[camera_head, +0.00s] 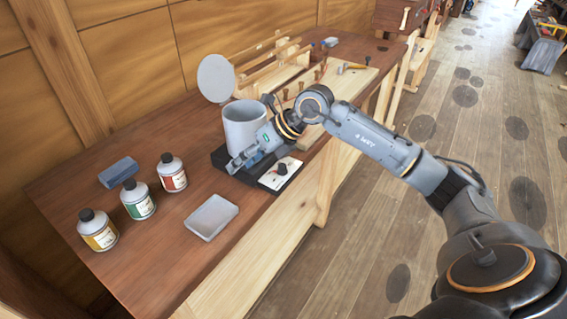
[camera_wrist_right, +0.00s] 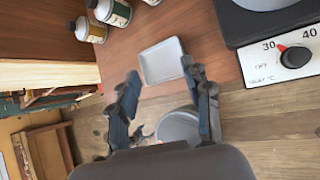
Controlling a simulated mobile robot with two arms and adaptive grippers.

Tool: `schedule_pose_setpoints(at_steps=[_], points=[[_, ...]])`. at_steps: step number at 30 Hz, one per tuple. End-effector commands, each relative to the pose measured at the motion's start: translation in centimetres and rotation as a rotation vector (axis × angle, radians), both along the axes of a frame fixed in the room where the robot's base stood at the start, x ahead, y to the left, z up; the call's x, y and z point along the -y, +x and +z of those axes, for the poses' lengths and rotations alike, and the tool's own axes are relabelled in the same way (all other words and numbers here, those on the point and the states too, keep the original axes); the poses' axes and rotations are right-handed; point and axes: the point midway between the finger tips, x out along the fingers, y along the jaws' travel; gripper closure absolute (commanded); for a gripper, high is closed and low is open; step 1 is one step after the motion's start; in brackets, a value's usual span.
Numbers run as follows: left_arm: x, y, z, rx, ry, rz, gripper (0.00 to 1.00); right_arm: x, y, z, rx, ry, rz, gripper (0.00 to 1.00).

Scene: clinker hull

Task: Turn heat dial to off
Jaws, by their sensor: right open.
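The heat dial (camera_head: 282,168) is a black knob on a white panel at the front of a black heater base (camera_head: 222,157). In the right wrist view the dial (camera_wrist_right: 296,58) sits at the right edge. Its red mark is at the upper left of the knob, near the printed 30; OFF is printed to the lower left. My right gripper (camera_head: 236,164) is in front of the grey pot, left of the dial and apart from it. Its blue-grey fingers are open and empty in the wrist view (camera_wrist_right: 158,72). My left gripper is not in view.
A grey pot (camera_head: 245,128) stands on the base, with a round lid (camera_head: 216,79) raised behind. A shallow grey tray (camera_head: 211,217), several bottles (camera_head: 138,200) and a blue block (camera_head: 118,172) are on the bench. Wooden parts and tools (camera_head: 335,80) lie beyond the pot.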

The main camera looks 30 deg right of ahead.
Motion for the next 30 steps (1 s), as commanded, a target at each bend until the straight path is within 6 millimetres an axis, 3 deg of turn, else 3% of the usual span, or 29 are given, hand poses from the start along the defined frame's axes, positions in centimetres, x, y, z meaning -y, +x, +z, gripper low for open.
schedule_pose_setpoints(at_steps=[1,3,6,9,14,30], points=[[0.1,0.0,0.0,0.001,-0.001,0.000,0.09,3.5,0.3,0.4,-0.019,-0.123,-0.038,0.51],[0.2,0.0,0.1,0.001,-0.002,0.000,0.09,7.7,0.1,0.7,-0.058,-0.263,-0.094,0.51],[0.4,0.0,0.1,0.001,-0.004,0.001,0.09,11.9,-0.3,1.4,-0.100,-0.392,-0.160,0.51],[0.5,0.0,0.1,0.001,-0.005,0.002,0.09,13.9,-0.6,1.7,-0.126,-0.453,-0.197,0.51],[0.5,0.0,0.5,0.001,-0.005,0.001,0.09,14.3,-0.3,0.5,-0.137,-0.468,-0.204,0.51],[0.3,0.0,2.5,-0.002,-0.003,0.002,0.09,13.6,3.7,-9.1,-0.135,-0.463,-0.203,0.51]])
